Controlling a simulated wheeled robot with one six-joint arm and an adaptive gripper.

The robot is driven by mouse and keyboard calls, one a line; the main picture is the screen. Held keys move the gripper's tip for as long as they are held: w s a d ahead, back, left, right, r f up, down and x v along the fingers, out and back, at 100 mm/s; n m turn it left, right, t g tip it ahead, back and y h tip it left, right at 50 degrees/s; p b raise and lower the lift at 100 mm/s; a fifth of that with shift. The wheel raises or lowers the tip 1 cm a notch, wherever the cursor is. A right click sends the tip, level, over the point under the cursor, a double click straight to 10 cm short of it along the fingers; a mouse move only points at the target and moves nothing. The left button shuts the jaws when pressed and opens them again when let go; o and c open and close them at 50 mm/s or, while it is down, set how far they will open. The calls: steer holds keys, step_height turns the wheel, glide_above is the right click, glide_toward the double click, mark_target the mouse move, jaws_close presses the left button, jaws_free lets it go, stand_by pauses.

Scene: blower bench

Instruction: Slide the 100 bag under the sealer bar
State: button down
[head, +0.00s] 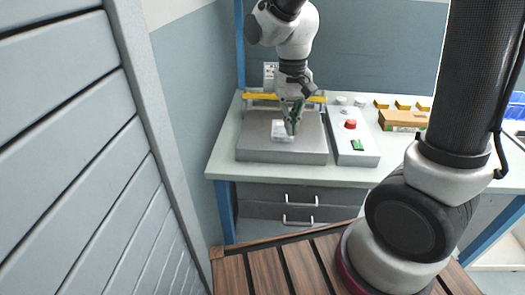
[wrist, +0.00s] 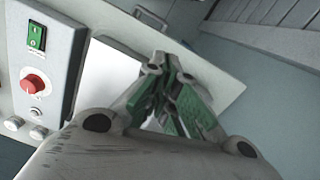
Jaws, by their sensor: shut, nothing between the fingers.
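A small whitish bag (head: 279,131) lies on the grey plate (head: 258,152) of the sealer, in front of the bar; its printing is too small to read. The yellow-topped sealer bar (head: 260,96) spans the back of the plate. My gripper (head: 292,130) points down over the plate, at the bag's right side, and partly covers it. Whether the fingertips touch the bag I cannot tell. In the wrist view the green-padded fingers (wrist: 180,100) are together with nothing between them. A bright white area left of them there cannot be told clearly as plate or bag.
A control box with a red knob (head: 350,124) and a green switch (head: 357,145) stands right of the plate. A cardboard box (head: 402,119) and small yellow items sit farther right on the bench (head: 225,150). A slatted wall (head: 75,150) is at left.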

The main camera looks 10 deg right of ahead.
mark_target(283, 151)
steer(key=f+m, duration=0.1)
steer(key=f, duration=0.5)
steer(key=w+a+f+m, duration=0.1)
steer(key=f, duration=0.2)
steer(key=shift+w+f+m+t, duration=0.1)
steer(key=shift+f+m+t, duration=0.2)
steer(key=w, duration=0.2)
steer(key=shift+w+d+r, duration=0.15)
steer(key=shift+w+d, duration=0.15)
steer(key=shift+d, duration=0.05)
steer(key=shift+w+d, duration=0.15)
steer(key=shift+w, duration=0.4)
steer(key=w+d, duration=0.1)
steer(key=w, duration=0.2)
steer(key=w+d, duration=0.1)
steer(key=w, duration=0.2)
steer(key=w+d, duration=0.1)
steer(key=w, duration=0.3)
steer(key=shift+w+d, duration=0.1)
